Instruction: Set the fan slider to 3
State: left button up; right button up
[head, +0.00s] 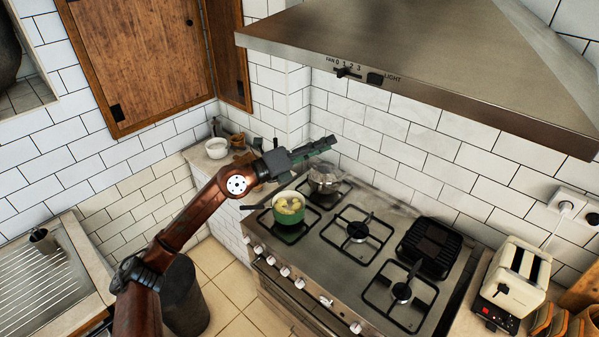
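The fan slider (342,72) is a small dark knob on the front edge of the steel range hood (440,60), below the marks FAN 0 1 2 3. It appears toward the low-number end, but it is too small to read its exact setting. My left gripper (322,146) is below the slider, above the back left of the stove and clear of the hood. Its fingers point right and are seen nearly edge-on, so their opening cannot be told. It appears to hold nothing. My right gripper is out of view.
A dark LIGHT switch (375,78) sits right of the slider. Below my gripper, a green pot (289,226) of yellow food and a steaming glass-like pot (324,180) stand on the stove (330,262). A toaster (516,282) is at right. Space between gripper and hood looks free.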

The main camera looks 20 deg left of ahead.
pick_arm(q)
jog(key=w+a+f+n+t+y, duration=0.1)
jog(key=w+a+f+n, duration=0.1)
jog(key=a+f+n, duration=0.2)
jog(key=w+a+f+n+t+y+b, duration=0.1)
jog(key=a+f+n, duration=0.3)
jog(key=f, duration=0.7)
jog(key=shift+w+a+n+t+y, duration=0.25)
jog(key=shift+w+n+t+y, duration=0.35)
jog(key=shift+w+n+y, duration=0.2)
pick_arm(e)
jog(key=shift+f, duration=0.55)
pick_arm(q)
jog(key=shift+s, duration=0.1)
